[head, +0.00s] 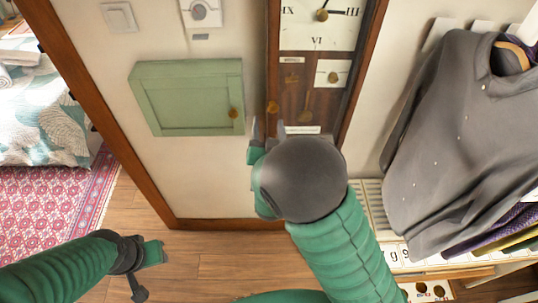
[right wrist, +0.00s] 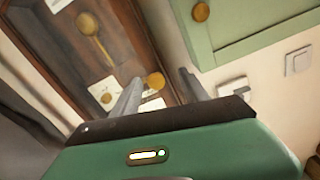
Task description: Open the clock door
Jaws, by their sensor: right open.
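The wall clock (head: 340,82) is a tall wooden case with a white dial at the top and a brass pendulum (right wrist: 92,38) inside. Its door appears shut. A round brass knob (head: 272,107) sits on the left side of the door frame. In the right wrist view the knob (right wrist: 155,82) appears between my two fingers. My right gripper (head: 268,130) is open just below the knob; I cannot tell whether a finger touches it. My left gripper (head: 146,272) is low at the left, away from the clock; its jaw opening is unclear.
A green cabinet (head: 187,97) with a brass knob hangs left of the clock. Dark shirts (head: 445,130) hang close on the right, above a slatted shelf. A bed and a red rug (head: 60,205) lie beyond the wooden post at left.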

